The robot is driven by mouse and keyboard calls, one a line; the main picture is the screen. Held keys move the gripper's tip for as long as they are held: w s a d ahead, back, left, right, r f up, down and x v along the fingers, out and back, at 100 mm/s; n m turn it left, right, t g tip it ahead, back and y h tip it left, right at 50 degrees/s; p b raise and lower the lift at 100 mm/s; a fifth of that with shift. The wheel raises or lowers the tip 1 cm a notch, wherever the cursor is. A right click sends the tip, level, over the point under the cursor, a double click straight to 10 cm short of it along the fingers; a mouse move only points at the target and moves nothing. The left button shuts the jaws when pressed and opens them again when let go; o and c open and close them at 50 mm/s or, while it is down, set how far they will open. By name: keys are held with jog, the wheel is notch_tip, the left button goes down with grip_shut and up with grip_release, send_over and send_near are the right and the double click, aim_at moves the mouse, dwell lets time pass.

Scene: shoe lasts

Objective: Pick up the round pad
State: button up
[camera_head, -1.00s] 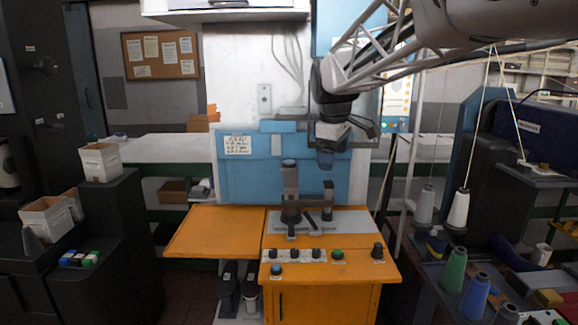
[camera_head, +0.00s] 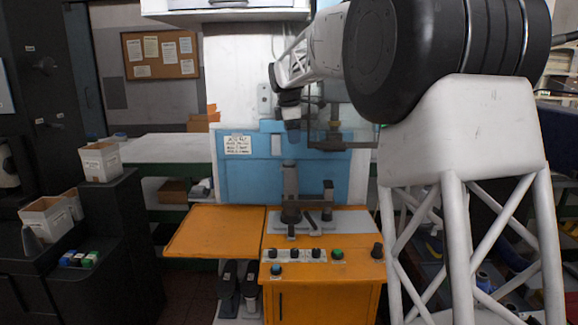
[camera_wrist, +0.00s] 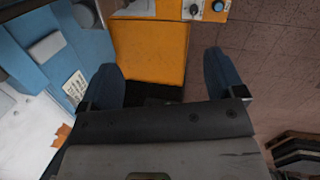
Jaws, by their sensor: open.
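My gripper (camera_head: 292,136) hangs in the air above the orange workbench (camera_head: 213,231), in front of the blue panel. In the wrist view my gripper (camera_wrist: 161,62) has its two dark blue fingers spread wide with nothing between them. A dark post fixture (camera_head: 291,187) stands on a grey plate on the bench, with a dark rounded piece (camera_head: 291,215) at its foot. I cannot tell whether this piece is the round pad. No round pad shows clearly in the wrist view.
The orange side leaf is bare. Several knobs (camera_head: 303,255) line the bench front. White boxes (camera_head: 101,161) and small coloured blocks (camera_head: 79,259) stand on black stepped shelving at left. My own arm covers much of the right side.

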jog(key=w+a+f+n, duration=0.35)
jog(key=w+a, duration=0.25)
jog(key=w, duration=0.4)
jog(key=n+h, duration=0.2)
jog(key=n, duration=0.2)
send_near(288, 162)
jog(key=f, duration=0.1)
jog(key=shift+w+d+f+t, duration=0.15)
jog(key=shift+w+f+t, duration=0.05)
jog(key=shift+w+t, duration=0.2)
jog(key=shift+x, duration=1.35)
jog(key=shift+s, duration=0.15)
jog(key=shift+x, duration=2.6)
jog(key=shift+s+d+f, duration=0.15)
jog(key=shift+f, duration=0.05)
